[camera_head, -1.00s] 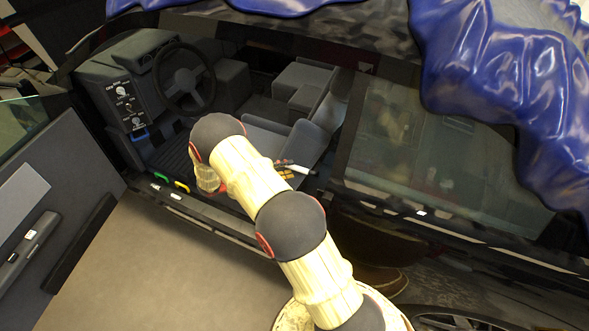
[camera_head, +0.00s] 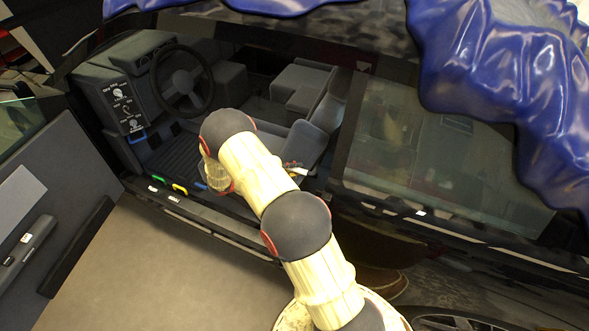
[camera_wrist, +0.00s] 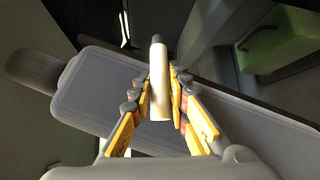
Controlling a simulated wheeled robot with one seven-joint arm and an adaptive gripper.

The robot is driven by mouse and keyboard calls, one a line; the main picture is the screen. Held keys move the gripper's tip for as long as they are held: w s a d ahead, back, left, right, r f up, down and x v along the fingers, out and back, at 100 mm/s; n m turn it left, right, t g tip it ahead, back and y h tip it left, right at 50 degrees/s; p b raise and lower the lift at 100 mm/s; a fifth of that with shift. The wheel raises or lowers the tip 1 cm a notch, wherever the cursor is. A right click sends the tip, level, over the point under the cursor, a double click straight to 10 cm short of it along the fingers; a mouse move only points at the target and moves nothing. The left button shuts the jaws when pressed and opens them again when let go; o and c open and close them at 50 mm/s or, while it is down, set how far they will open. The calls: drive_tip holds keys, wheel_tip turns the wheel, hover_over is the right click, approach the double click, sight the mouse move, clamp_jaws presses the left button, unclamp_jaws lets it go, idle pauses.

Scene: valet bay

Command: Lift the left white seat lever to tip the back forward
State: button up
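A white lever with a dark end (camera_wrist: 159,85) stands in the middle of the wrist view, between the yellow fingers of my gripper (camera_wrist: 161,95). The fingers lie close against both sides of it, with almost no gap. In the head view a small white part of the lever (camera_head: 300,172) shows beside the seat, and my arm hides most of my gripper. The dark grey seat back (camera_head: 313,140) stands mostly upright in the head view. In the wrist view a grey seat part (camera_wrist: 90,88) lies behind the lever.
The steering wheel (camera_head: 183,82) and dashboard are left of the seat. Green and yellow handles (camera_head: 179,188) sit on the sill. The open door (camera_head: 50,200) is at left. A blue cover (camera_head: 490,70) drapes over the roof. A green object (camera_wrist: 268,48) shows in the wrist view.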

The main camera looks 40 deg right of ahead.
clamp_jaws()
idle(0.3)
